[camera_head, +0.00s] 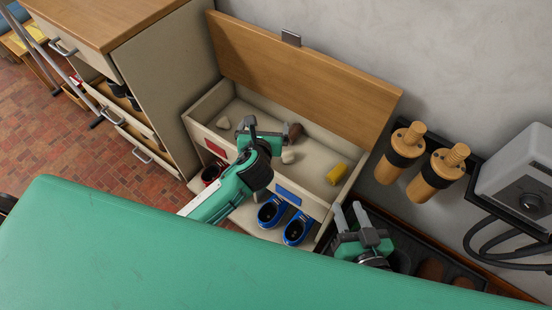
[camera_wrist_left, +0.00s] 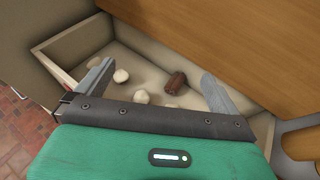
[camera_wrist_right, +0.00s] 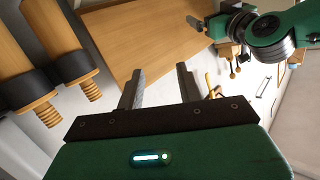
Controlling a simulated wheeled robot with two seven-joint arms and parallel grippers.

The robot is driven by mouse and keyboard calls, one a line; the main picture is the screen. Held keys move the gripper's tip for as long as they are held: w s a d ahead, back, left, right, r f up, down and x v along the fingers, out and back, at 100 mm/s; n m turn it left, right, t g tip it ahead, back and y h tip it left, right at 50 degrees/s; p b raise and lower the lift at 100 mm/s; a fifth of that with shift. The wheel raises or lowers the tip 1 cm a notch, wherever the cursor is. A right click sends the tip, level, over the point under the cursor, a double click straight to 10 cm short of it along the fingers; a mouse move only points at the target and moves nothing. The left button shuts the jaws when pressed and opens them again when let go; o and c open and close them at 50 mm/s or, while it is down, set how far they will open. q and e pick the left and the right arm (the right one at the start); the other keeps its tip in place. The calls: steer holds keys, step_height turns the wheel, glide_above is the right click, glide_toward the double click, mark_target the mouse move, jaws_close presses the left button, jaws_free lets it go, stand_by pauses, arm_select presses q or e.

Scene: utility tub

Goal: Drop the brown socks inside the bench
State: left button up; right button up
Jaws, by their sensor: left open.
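The bench (camera_head: 345,205) stands open against the wall, its wooden lid (camera_head: 300,75) raised. The brown socks (camera_head: 293,132), a small rolled bundle, lie on the bench floor toward the back; they also show in the left wrist view (camera_wrist_left: 176,83). My left gripper (camera_head: 266,130) is over the bench compartment, open and empty. In the left wrist view the socks appear between its spread fingers (camera_wrist_left: 156,75), apart from them. My right gripper (camera_head: 350,213) is outside the bench, at its right front corner, with fingers apart and nothing between them (camera_wrist_right: 160,75).
Pale round bundles (camera_head: 288,157) and a yellow item (camera_head: 336,174) share the bench floor. Blue shoes (camera_head: 297,228) stand below the bench front. A drawer cabinet (camera_head: 165,85) is at left. Wooden-handled boots or tools (camera_head: 402,145) and a grey box (camera_head: 515,180) are at right.

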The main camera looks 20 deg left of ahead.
arm_select(q)
steer(key=shift+p+v, duration=0.4)
steer(key=shift+v, duration=1.65)
arm_select(e)
steer(key=shift+s+d+f+g+h, duration=0.2)
steer(key=shift+s+d+f+g, duration=0.05)
steer(key=shift+f+g, duration=0.2)
steer(key=shift+s+d+f+g+h, duration=0.2)
steer(key=shift+f+g, duration=0.2)
steer(key=shift+g, duration=0.05)
